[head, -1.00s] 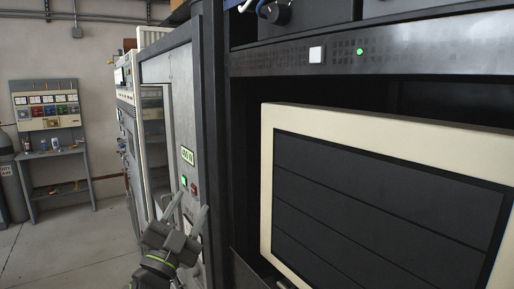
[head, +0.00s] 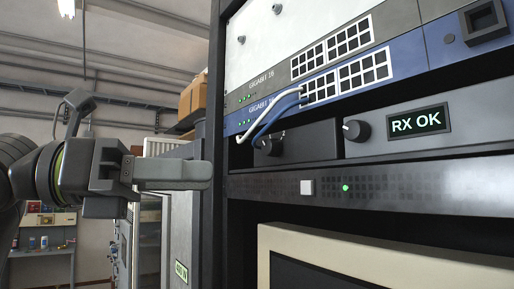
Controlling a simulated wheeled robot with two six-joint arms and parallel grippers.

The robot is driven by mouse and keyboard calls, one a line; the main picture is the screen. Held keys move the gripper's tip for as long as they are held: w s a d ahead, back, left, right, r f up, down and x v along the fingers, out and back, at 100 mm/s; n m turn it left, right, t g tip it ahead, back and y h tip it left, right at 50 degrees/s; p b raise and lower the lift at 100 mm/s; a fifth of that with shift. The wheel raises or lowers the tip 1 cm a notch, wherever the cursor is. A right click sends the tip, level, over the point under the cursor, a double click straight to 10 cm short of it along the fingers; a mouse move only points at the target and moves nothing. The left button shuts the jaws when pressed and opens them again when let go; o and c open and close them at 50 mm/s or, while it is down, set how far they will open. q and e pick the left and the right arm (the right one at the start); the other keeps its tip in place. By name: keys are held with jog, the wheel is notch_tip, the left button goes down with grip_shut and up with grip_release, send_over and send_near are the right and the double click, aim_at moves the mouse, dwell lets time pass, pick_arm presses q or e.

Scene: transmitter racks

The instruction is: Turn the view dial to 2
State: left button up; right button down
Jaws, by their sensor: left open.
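A dark round dial (head: 357,130) with a pale pointer mark sits on a grey panel, just left of a small screen (head: 416,121) reading "RX OK". A second dark knob (head: 270,146) is on the black unit to its left, partly behind cables. No label shows which one is the view dial. My left gripper (head: 204,172) is at the left, level with the lower rack and pointing right. It is open and empty, its fingers seen nearly edge-on, and apart from both knobs. My right gripper is not in view.
White and blue cables (head: 272,112) hang from the blue switch (head: 320,90) near the left knob. A dark bar with a white button (head: 307,187) and green light lies below. A cream-framed monitor (head: 385,240) is lower down. A rack post stands left of the units.

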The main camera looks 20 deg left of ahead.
pick_arm(q)
jog(key=s+a+r+n+t+y, duration=0.3)
jog(key=s+a+r+t+y, duration=0.1)
jog(key=a+r+t, duration=0.15)
jog(key=p, duration=0.9)
send_near(266, 148)
jog(key=shift+g, duration=0.25)
jog(key=x, duration=0.6)
jog(key=shift+w+d+r, duration=0.1)
jog(key=shift+r, duration=0.2)
jog(key=shift+p+x, duration=0.55)
jog(key=shift+x, duration=0.5)
jog(key=shift+f, duration=0.15)
jog(key=c, duration=1)
